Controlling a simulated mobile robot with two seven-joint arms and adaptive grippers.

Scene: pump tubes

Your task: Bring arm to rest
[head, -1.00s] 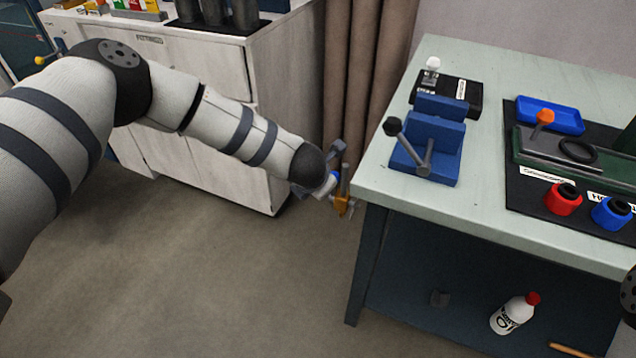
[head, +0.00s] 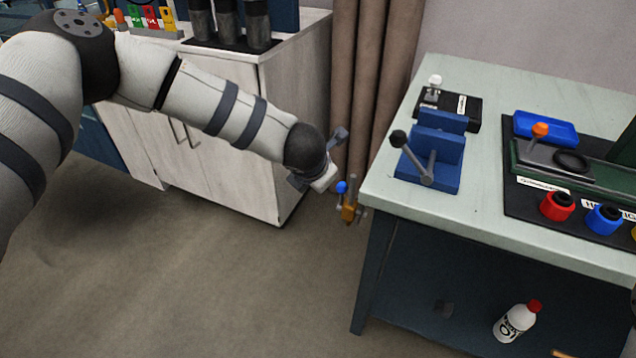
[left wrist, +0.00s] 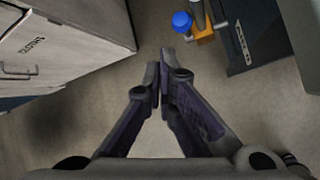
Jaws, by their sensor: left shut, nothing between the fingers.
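My left arm comes in from the left in the head view. Its gripper (head: 325,168) is over the gap between the pale cabinet and the green-topped bench, pointing away from me. In the left wrist view the two fingers of the left gripper (left wrist: 160,62) meet at the tips, shut with nothing between them. My right gripper does not show in either view.
The bench (head: 400,205) stands to the right, with a blue vise (head: 432,160) near its left edge. An orange fitting with a blue ball (head: 348,208) sits at the bench's left side, close to the gripper; it also shows in the left wrist view (left wrist: 203,30). The cabinet (head: 235,170) stands behind the arm. Open floor lies in front.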

